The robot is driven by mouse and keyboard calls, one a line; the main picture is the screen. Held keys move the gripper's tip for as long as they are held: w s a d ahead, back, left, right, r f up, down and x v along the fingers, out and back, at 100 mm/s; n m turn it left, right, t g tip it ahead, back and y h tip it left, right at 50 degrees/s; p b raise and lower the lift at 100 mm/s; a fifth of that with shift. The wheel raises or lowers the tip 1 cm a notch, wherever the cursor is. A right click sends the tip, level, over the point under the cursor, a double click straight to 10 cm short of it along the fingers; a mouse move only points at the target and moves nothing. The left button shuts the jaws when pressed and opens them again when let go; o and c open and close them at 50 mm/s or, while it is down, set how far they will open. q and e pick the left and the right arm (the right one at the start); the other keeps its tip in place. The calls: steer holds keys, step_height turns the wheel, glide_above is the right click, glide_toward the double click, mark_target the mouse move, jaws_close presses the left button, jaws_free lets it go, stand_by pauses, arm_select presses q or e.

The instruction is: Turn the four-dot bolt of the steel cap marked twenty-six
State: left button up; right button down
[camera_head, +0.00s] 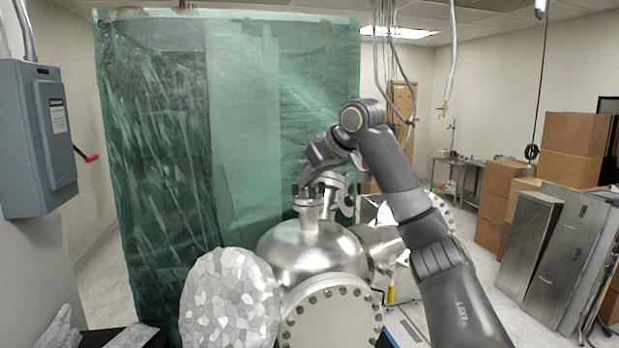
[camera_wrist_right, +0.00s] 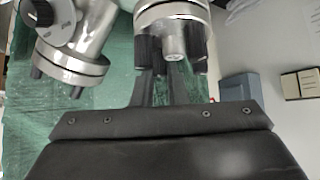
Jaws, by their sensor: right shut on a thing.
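The steel vacuum chamber (camera_head: 312,245) stands in front of me with short flanged ports on top. My right gripper (camera_head: 305,191) reaches in from the right and points down at the left top port (camera_head: 308,207). In the right wrist view, my right gripper (camera_wrist_right: 168,52) has its dark fingers on both sides of a small steel bolt end (camera_wrist_right: 174,42) below a round steel cap (camera_wrist_right: 172,10). It is shut on that bolt. The dots and the number are too small to read. My left gripper is not in view.
A second port (camera_wrist_right: 75,62) with dark bolts is close to the left of the fingers. A faceted pale oval (camera_head: 230,300) and a bolted flange (camera_head: 332,318) are at the chamber's front. Green wrapped sheeting (camera_head: 230,120) stands behind; cartons (camera_head: 570,150) stand at right.

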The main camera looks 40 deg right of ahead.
steer(key=shift+w+d+f+n+g+y, duration=0.1)
steer(key=shift+n+g+y, duration=0.15)
steer(key=shift+n+y, duration=0.8)
steer(key=shift+d+n+g+y, duration=0.1)
steer(key=shift+n+g+y, duration=0.15)
steer(key=shift+n+y, duration=0.8)
steer(key=shift+n, duration=0.4)
steer(key=c, duration=1.7)
jaws_free()
steer(key=shift+w+h, duration=0.1)
steer(key=shift+h, duration=0.2)
